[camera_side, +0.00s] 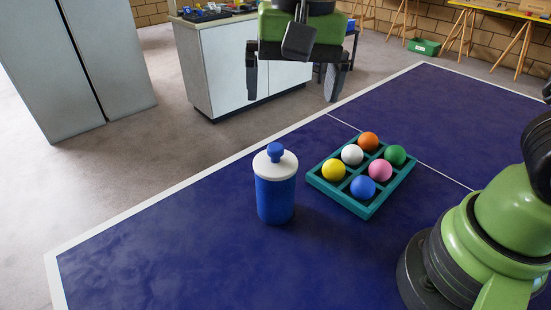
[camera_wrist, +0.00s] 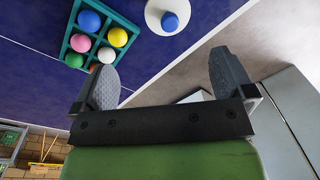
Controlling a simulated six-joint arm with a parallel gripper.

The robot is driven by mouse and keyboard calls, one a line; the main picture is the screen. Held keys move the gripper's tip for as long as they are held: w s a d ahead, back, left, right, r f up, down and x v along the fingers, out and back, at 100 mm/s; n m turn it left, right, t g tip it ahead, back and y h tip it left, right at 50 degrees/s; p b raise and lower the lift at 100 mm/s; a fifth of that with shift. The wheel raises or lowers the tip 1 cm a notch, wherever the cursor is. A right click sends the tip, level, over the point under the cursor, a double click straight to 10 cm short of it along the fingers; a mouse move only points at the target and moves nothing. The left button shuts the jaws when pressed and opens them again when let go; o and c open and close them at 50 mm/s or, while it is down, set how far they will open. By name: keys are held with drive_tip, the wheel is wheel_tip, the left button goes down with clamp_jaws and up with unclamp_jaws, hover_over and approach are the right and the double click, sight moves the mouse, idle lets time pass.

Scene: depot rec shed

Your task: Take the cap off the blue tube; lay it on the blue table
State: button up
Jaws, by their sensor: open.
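The blue tube (camera_side: 275,200) stands upright on the blue table (camera_side: 160,250). Its white cap (camera_side: 275,166) with a blue knob is seated on top. In the wrist view the cap (camera_wrist: 153,20) shows from above at the top of the picture, beyond the fingertips. My gripper (camera_side: 293,82) is open and empty, its two fingers spread wide. It is above the level of the cap, and nothing is between the fingers. In the wrist view both fingers of my gripper (camera_wrist: 167,75) show apart.
A teal tray (camera_side: 343,195) with several coloured balls stands just right of the tube. My arm's base is at the right. The table is clear left of the tube. Beyond its white edge are a white cabinet (camera_side: 222,75) and a grey locker (camera_side: 50,60).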

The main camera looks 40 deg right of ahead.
sight(275, 149)
drive_tip(key=shift+g, duration=0.3)
drive_tip(key=f, duration=0.2)
drive_tip(key=w+a+f, duration=0.1)
drive_tip(key=f, duration=0.3)
drive_tip(key=shift+w+a+f, duration=0.15)
drive_tip(key=shift+a+f, duration=0.05)
drive_tip(key=shift+f, duration=0.2)
drive_tip(key=f, duration=0.5)
drive_tip(key=shift+w+a+f, duration=0.1)
drive_tip(key=shift+w+f, duration=0.1)
drive_tip(key=shift+f, duration=0.15)
drive_tip(key=shift+c, duration=0.2)
